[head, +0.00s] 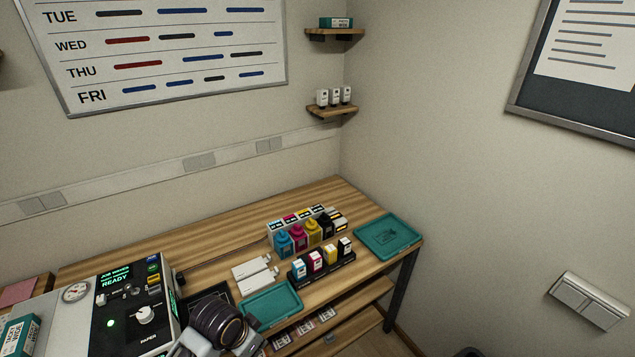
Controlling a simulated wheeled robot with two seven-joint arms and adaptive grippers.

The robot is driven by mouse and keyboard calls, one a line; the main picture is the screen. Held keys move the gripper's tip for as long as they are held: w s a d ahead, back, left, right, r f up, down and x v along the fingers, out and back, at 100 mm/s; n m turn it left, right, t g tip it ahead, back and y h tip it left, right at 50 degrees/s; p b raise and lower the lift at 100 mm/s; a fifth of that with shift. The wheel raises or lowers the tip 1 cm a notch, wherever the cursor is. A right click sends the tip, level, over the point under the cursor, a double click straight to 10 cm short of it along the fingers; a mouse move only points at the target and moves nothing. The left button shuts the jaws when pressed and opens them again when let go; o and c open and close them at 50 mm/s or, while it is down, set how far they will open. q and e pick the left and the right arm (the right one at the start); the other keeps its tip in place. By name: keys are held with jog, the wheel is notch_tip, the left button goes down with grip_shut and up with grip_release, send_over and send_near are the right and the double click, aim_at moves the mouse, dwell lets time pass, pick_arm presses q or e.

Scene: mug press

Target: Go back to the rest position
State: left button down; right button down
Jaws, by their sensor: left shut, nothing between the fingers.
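My left gripper (248,343) is at the bottom of the head view, right of the press and in front of the near teal tray. It looks shut and empty. Its dark rounded body hides part of the bench, and its lowest part is cut off by the picture edge. The press (118,306) stands at the lower left with a lit READY display, a round gauge and a white knob. My right gripper is not in view.
The wooden bench (213,252) holds ink bottles (300,235), small cartridges (323,260), white items (254,272), a near teal tray (272,303) and a far teal tray (389,234). A lower shelf (345,324) is below. Floor right of the bench looks mostly clear.

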pick_arm(q)
jog(key=shift+s+a+r+n+t+y, duration=0.5)
jog(key=shift+s+a+r+n+y, duration=0.35)
jog(key=shift+s+a+n, duration=2.25)
jog(key=s+f+m+g, duration=0.1)
jog(key=s+f, duration=0.1)
jog(key=f, duration=1.5)
jog(key=s+f, duration=0.2)
jog(key=f, duration=1.5)
jog(key=s+a+f, duration=0.2)
jog(key=s+f, duration=0.8)
jog(key=s, duration=0.1)
jog(key=s+a+f+g+b, duration=0.1)
jog(key=s+a+f, duration=0.1)
jog(key=s+f, duration=0.8)
jog(key=shift+s+a+g, duration=0.3)
jog(key=shift+s+a, duration=0.05)
jog(key=shift+s, duration=0.15)
